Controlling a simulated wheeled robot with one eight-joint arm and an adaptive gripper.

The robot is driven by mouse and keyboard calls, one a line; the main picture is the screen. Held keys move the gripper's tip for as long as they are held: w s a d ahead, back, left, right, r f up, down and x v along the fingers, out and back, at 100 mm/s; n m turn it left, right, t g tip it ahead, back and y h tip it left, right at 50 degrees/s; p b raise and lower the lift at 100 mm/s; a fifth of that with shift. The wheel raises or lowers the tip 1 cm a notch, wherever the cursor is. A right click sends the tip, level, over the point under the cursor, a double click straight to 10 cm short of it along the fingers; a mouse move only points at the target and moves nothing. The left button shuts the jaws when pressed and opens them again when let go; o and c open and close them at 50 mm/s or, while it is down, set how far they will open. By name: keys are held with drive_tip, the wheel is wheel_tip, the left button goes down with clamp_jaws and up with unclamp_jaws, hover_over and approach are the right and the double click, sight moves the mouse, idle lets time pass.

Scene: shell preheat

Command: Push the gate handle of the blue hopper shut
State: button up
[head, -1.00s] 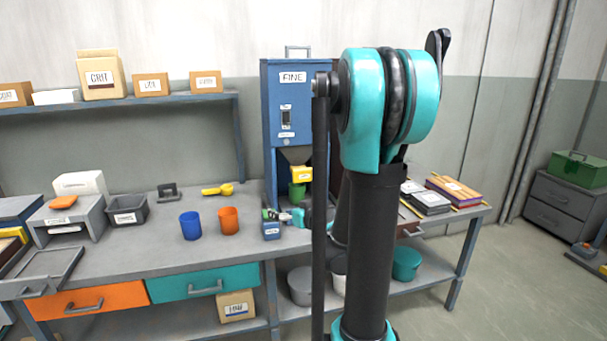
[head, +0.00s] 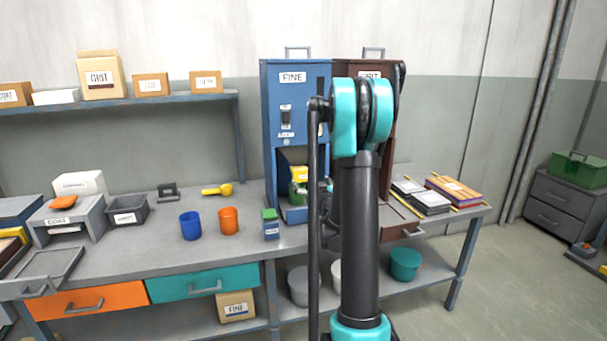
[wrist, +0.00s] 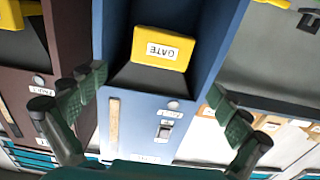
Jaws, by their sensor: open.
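The blue hopper (head: 283,110), labelled FINE, stands on the workbench. In the wrist view, the picture is upside down and the yellow handle (wrist: 162,50), labelled GATE, is near the top centre. My gripper (wrist: 158,95) is open and empty, its two green fingers spread to either side of the hopper's front. The handle lies between and beyond the fingertips, with no contact visible. In the head view, my arm hides most of the gripper.
A brown hopper (head: 374,76) stands close on the right of the blue one, with its own yellow part (wrist: 17,14). A small blue and green box (head: 271,226) stands before the blue hopper. Blue (head: 190,226) and orange (head: 228,221) cups stand further left.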

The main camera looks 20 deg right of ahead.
sight(304, 174)
drive_tip(key=w, duration=0.9)
drive_tip(key=shift+w, duration=0.15)
